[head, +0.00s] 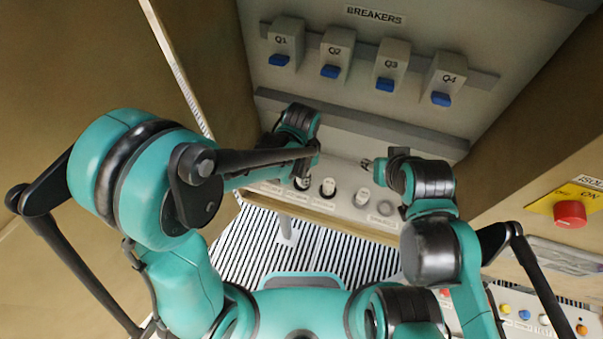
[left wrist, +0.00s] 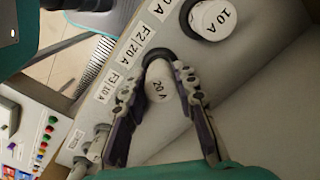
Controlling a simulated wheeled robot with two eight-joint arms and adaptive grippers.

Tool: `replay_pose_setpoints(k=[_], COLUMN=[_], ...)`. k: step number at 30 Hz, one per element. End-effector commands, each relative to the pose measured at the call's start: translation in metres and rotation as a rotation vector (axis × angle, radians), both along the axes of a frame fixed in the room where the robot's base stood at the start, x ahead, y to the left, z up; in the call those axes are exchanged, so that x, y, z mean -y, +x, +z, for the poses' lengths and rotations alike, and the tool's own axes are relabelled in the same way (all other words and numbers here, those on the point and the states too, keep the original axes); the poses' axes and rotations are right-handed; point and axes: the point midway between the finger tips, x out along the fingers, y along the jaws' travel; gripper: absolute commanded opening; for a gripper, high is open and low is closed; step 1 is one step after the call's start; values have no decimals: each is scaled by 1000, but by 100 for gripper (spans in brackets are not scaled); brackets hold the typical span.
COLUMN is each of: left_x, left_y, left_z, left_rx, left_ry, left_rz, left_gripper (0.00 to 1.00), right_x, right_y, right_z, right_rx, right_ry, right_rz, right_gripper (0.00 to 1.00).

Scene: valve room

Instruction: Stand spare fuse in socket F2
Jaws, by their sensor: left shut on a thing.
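My left gripper (left wrist: 160,110) is shut on a white-topped fuse marked 20 A (left wrist: 158,89), with a finger on either side. The fuse is beside the label F2 20 A (left wrist: 131,45), and a dark ring, seemingly socket F2 (left wrist: 160,53), shows behind it. I cannot tell whether the fuse is above the socket or seated in it. In the head view my left gripper (head: 313,157) is over the fuse ledge, its grip partly hidden by the arm. My right gripper (head: 367,164) is to the right, apparently open and empty.
A 10 A fuse (left wrist: 213,18) stands in the neighbouring socket. Other fuses (head: 328,187) (head: 361,197) stand on the ledge near the SPARES label (head: 381,222). Breakers (head: 336,52) line the panel above. A red isolator button (head: 570,213) is at the right.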

Motion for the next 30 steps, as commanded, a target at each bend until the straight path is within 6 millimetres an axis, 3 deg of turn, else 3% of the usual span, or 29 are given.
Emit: replay_pose_setpoints(k=[12,13,23,30], left_x=[0,0,0,0], left_y=[0,0,0,0], left_z=[-9,-9,-6,14], left_rx=[0,0,0,0], left_ry=[0,0,0,0], left_rz=[0,0,0,0], left_gripper=[0,36,37,37], right_x=[0,0,0,0], right_y=[0,0,0,0], right_z=[-9,-8,-6,9], right_rx=[0,0,0,0], right_ry=[0,0,0,0], right_rz=[0,0,0,0], right_gripper=[40,40,40,40])
